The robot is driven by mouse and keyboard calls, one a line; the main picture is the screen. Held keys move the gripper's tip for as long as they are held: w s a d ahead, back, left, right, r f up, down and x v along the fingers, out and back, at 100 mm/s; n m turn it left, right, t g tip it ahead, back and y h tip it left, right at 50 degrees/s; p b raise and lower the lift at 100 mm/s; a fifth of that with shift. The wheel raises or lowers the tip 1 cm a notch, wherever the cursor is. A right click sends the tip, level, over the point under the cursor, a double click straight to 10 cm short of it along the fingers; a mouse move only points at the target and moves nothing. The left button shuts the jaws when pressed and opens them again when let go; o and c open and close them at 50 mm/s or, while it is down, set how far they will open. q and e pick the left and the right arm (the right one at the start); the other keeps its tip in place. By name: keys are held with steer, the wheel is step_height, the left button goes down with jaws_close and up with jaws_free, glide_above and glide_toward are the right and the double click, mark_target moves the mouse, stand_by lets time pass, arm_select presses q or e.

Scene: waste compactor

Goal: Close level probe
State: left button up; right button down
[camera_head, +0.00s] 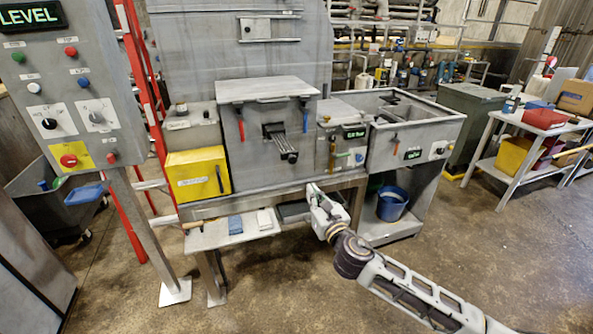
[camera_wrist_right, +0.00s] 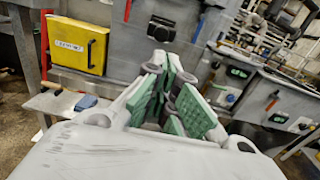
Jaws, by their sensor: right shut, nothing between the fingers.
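I cannot tell for certain which part is the level probe. A panel at the left of the head view carries a lit LEVEL sign (camera_head: 30,16). A small grey unit with a green display (camera_head: 354,133) and an orange-brown handle (camera_head: 332,155) stands right of the central grey box (camera_head: 262,172). A black part (camera_head: 282,148) sticks out from the central box's front. My right gripper (camera_head: 314,192) is shut and empty, in front of the bench edge below these units. Its green-padded fingers (camera_wrist_right: 168,92) are together in the wrist view. My left gripper is out of view.
A yellow box (camera_head: 197,175) is left of the central box. An open grey basin (camera_head: 415,112) is at the right, with a blue bucket (camera_head: 391,203) below. A low shelf (camera_head: 215,238) holds small blue and white items. The front floor is clear.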

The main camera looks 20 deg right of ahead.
steer(key=p, duration=0.2)
glide_toward(293, 163)
steer(key=shift+w, duration=2.65)
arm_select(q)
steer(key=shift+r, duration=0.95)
arm_select(e)
steer(key=shift+w+a+f, duration=0.1)
steer(key=shift+w+f, duration=0.1)
steer(key=shift+w, duration=0.7)
steer(key=shift+w, duration=0.15)
